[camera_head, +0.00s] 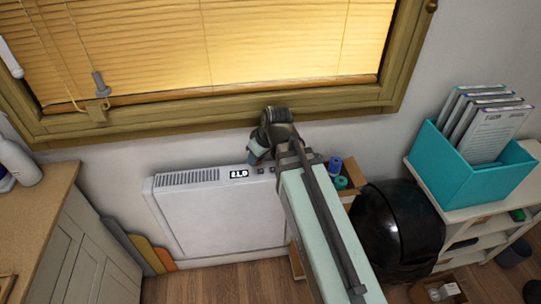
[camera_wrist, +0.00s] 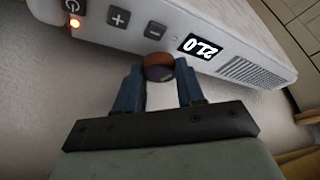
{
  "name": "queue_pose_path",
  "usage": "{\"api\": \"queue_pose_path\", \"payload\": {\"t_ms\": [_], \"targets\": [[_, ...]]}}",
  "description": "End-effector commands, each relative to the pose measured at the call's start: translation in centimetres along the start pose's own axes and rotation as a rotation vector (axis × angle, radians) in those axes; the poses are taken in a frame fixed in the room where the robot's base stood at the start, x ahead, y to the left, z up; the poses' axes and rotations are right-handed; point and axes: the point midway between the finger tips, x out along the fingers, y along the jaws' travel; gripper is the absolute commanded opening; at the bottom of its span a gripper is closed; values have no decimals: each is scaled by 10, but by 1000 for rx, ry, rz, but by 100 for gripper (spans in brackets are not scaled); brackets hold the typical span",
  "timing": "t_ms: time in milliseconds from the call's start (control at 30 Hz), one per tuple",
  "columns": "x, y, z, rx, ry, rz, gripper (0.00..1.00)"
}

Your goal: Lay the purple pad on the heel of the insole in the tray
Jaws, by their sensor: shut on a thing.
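My gripper (camera_wrist: 158,76) shows in the wrist view with two blue fingers shut on a small round thing (camera_wrist: 158,66), brownish with a dark purple-grey rim. I cannot tell whether this is the purple pad. It is held in front of the white heater's control face; whether it touches the heater is unclear. In the head view my gripper (camera_head: 259,151) is at the heater's top edge, below the window, and what it holds is not clear there. The insole and the tray are not seen in either view.
The white heater (camera_head: 215,215) stands against the wall and also fills the top of the wrist view (camera_wrist: 235,45). Blue (camera_head: 335,163) and green (camera_head: 341,183) round items sit right of my arm. A black rounded object (camera_head: 400,220) and teal file box (camera_head: 480,175) are farther right.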

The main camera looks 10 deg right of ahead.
Motion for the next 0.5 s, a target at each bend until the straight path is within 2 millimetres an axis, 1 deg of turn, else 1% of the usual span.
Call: {"api": "queue_pose_path", "payload": {"t_ms": [33, 267, 500], "targets": [[0, -8, -5, -12, 0, -5, 11], [0, -39, -27, -56, 0, -23, 11], [-1, -75, -49, -105, 0, -43, 11]]}}
